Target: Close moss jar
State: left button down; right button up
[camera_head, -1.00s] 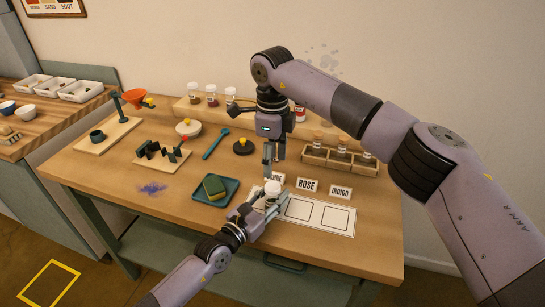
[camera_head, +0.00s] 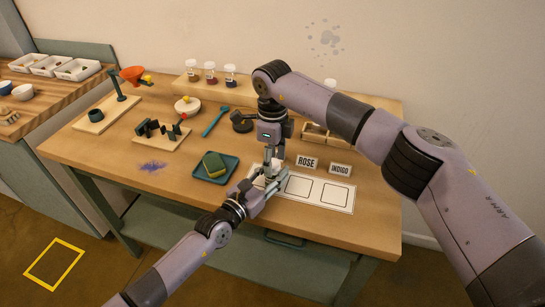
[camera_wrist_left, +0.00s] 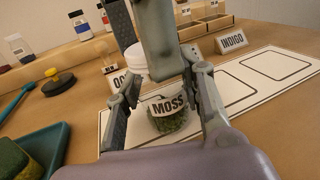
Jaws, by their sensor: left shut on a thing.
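The moss jar (camera_wrist_left: 170,117) is a clear jar with green contents and a MOSS label, upright between the fingers of my left gripper (camera_wrist_left: 164,112). In the head view, my left gripper (camera_head: 264,182) reaches it from the lower left and is shut on it. My right gripper (camera_head: 268,166) points down directly over the jar, its tips at the jar's top. The jar's mouth is hidden behind the right fingers, so I cannot tell whether a lid is on it. A white round thing (camera_wrist_left: 136,60) shows behind the right fingers; I cannot tell whether it is a lid.
A white mat (camera_head: 318,191) with outlined squares lies under the grippers. ROSE (camera_head: 307,162) and INDIGO (camera_head: 341,170) cards stand behind it. A teal tray (camera_head: 200,175) with a sponge (camera_head: 213,163) is to the left. A wooden rack (camera_head: 314,132) stands behind the right arm.

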grip_shut()
dwell(0.4)
jog(key=shift+o, duration=1.3)
grip_release()
jog(key=shift+r, duration=0.1)
notch_tip(320, 180, up, 12)
